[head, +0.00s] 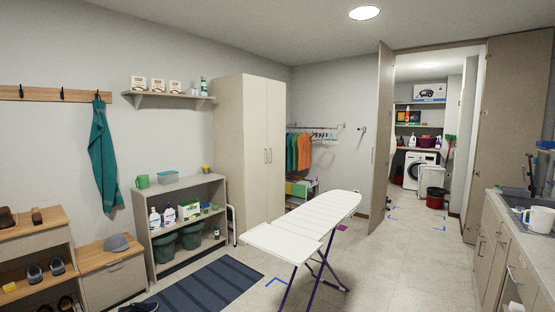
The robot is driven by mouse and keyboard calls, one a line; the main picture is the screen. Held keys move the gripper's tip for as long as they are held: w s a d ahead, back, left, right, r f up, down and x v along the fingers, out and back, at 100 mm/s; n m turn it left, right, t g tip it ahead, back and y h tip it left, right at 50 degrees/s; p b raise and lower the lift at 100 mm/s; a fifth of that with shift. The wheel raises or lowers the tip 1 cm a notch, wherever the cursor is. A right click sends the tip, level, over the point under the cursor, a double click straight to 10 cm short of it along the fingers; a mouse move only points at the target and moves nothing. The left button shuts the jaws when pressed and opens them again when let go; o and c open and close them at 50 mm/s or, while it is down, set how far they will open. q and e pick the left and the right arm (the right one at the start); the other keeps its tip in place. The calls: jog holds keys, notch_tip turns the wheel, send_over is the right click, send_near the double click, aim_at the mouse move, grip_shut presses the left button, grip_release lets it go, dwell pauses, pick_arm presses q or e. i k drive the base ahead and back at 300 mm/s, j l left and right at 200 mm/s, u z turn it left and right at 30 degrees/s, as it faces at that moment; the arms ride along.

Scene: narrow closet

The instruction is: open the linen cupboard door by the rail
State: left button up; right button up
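A tall pale two-door cupboard (240,150) stands against the back wall, left of the centre of the head view. It appears to be the linen cupboard. Both of its doors look shut. Two upright bar handles (267,156) sit close together where the doors meet. A clothes rail (315,127) with several coloured garments (304,150) is on the wall just right of the cupboard. Neither of my grippers is in view.
A white ironing board (310,222) on purple legs stands on the floor in front of the cupboard. Left of the cupboard is an open shelf unit (185,190). A striped rug (208,285) lies before it. A tall door (383,135) stands open at the right. Floor beyond the board is mostly clear.

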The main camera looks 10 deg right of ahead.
aim_at(276, 90)
jog(key=u, duration=0.25)
jog(key=i, duration=1.25)
jog(key=i+u, duration=0.2)
jog(key=i, duration=0.3)
jog(key=i+l+u, duration=0.25)
jog(key=i, duration=0.25)
jog(key=i+j+u, duration=0.2)
jog(key=i, duration=0.2)
jog(key=i+u, duration=0.25)
jog(key=i, duration=0.15)
jog(key=i+j+z, duration=0.2)
jog(key=i, duration=0.2)
jog(key=i+z, duration=0.25)
jog(key=i, duration=0.15)
jog(key=i+z, duration=1.3)
jog(key=i, duration=0.4)
